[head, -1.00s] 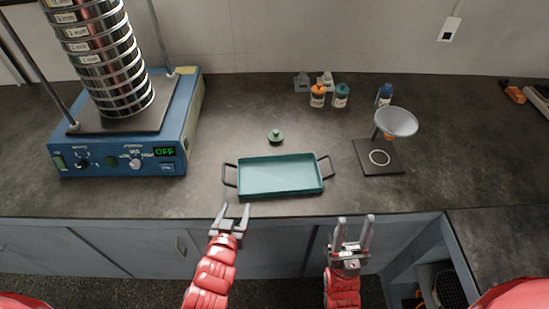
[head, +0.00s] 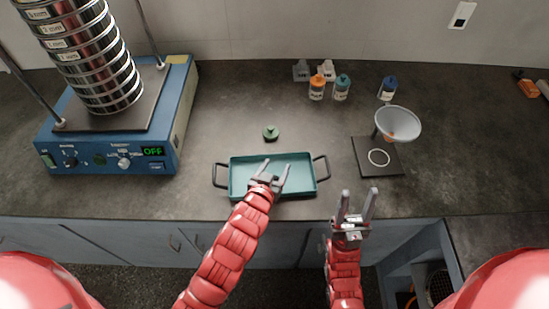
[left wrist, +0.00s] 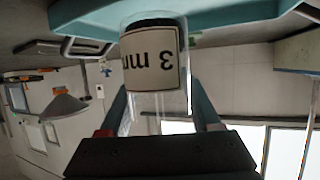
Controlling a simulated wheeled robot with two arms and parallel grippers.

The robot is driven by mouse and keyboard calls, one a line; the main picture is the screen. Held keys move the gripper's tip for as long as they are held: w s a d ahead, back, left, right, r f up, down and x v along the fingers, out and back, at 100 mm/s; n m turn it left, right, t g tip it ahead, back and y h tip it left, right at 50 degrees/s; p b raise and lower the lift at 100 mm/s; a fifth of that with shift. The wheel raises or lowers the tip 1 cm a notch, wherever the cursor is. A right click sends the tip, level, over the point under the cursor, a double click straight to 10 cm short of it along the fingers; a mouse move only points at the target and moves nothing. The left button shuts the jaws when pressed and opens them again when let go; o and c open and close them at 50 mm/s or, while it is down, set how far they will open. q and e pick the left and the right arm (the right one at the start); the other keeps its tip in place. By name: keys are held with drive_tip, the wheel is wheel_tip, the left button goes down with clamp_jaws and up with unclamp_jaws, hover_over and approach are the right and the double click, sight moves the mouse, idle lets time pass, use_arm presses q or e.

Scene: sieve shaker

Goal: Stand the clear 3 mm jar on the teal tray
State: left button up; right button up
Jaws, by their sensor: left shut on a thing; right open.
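The teal tray (head: 303,170) lies on the dark bench top, with a dark handle at each end. My left gripper (head: 278,172) reaches over the tray. In the left wrist view it is shut on the clear jar (left wrist: 155,60), whose white label reads 3 mm upside down in the picture. Something dark shows at the jar's end nearest the tray. The tray (left wrist: 230,14) shows behind that end; I cannot tell whether they touch. In the head view the jar is too faint to make out. My right gripper (head: 355,208) is open and empty at the bench's front edge.
A green lid-like piece (head: 270,132) lies behind the tray. A blue sieve shaker (head: 110,150) stands left. A funnel (head: 397,124) on a stand (head: 378,158) is right. Orange (head: 317,88), teal (head: 342,88) and blue (head: 387,88) capped bottles stand at the back.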

use_arm(q)
drive_tip(key=w+p, duration=0.1)
drive_tip(key=w, duration=0.3)
drive_tip(key=shift+w+a, duration=0.1)
drive_tip(key=shift+w, duration=0.2)
drive_tip(key=shift+w+f+p, duration=0.2)
drive_tip(key=shift+w+p, duration=0.1)
drive_tip(key=shift+w, duration=0.35)
wheel_tip(320, 180, down, 3)
drive_tip(key=shift+s+f+p, duration=0.1)
drive_tip(key=shift+p, duration=0.85)
drive_tip(key=shift+f, duration=0.2)
